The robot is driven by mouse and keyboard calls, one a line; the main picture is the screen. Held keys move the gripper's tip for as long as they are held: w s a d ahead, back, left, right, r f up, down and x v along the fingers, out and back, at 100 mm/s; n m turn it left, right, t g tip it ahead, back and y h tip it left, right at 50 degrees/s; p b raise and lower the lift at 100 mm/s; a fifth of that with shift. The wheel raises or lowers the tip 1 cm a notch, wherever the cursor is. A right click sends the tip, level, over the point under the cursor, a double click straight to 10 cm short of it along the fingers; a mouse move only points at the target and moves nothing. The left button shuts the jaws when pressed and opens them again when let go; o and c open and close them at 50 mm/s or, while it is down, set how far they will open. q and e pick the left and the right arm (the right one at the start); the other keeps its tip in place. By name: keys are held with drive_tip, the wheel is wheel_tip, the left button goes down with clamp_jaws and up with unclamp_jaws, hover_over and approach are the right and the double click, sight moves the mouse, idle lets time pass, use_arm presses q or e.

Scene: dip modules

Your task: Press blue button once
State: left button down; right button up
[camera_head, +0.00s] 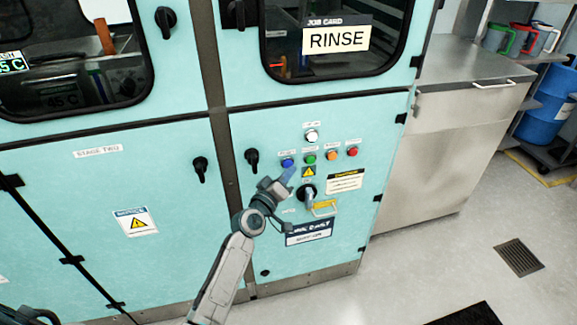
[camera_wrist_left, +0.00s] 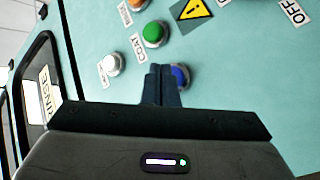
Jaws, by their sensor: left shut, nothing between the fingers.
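The blue button (camera_head: 287,162) is at the left end of a row of coloured buttons on the teal cabinet front. In the left wrist view the blue button (camera_wrist_left: 182,76) shows just right of my fingertips, partly hidden behind them. My left gripper (camera_head: 291,172) is shut and empty, its tips close to the blue button's lower right side in the head view. The left gripper (camera_wrist_left: 163,72) also shows shut in the wrist view, pointing at the panel. I cannot tell whether the tips touch the button.
A white button (camera_head: 312,135) sits above the row. Green (camera_head: 309,159), orange (camera_head: 331,155) and red (camera_head: 352,152) buttons lie to the right of blue. Below are a warning sign (camera_head: 308,172) and a rotary switch (camera_head: 307,191). A black handle (camera_head: 252,158) is to the left.

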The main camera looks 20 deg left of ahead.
use_arm(q)
drive_tip(key=shift+w+a, duration=0.1)
drive_tip(key=shift+w, duration=0.05)
idle(0.3)
drive_tip(key=shift+w+a, duration=0.2)
drive_tip(key=shift+w, duration=0.1)
idle(0.3)
drive_tip(key=shift+s+d, duration=0.1)
idle(0.3)
drive_tip(key=shift+s+d, duration=0.35)
drive_tip(key=shift+s, duration=0.25)
drive_tip(key=shift+s+d, duration=0.7)
drive_tip(key=shift+s, duration=0.35)
drive_tip(key=shift+s+d, duration=0.7)
drive_tip(key=shift+s, duration=0.3)
